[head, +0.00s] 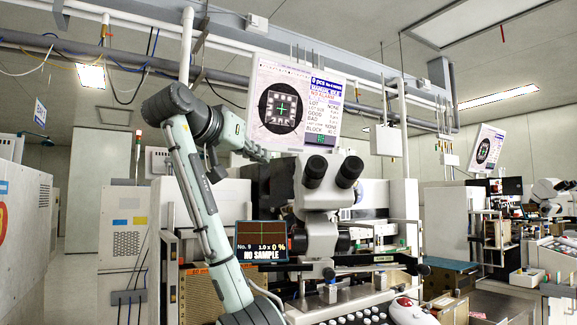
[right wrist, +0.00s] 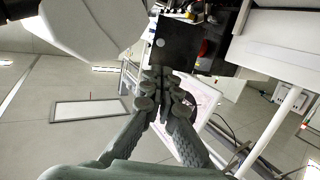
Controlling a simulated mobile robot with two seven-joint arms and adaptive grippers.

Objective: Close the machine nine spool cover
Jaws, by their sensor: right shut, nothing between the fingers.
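Machine nine, whose small screen (head: 261,241) reads "No. 9", stands in the middle of the head view behind a microscope (head: 328,190). A dark boxy part (head: 273,182) sits on its upper left, partly hidden by the microscope; it may be the spool cover. In the right wrist view a flat black panel (right wrist: 190,45) with a pale round spot lies just beyond my fingertips. I cannot tell whether they touch. My right gripper (head: 262,154) reaches over the machine's top. It also shows in the right wrist view (right wrist: 161,72), fingers together and empty. My left gripper is out of view.
A monitor (head: 294,108) hangs right above my right gripper, close to it. A ceiling rail with pipes (head: 250,45) runs overhead. Another workstation (head: 500,210) with its own microscope stands at the right. A grey cabinet (head: 127,235) stands at the left.

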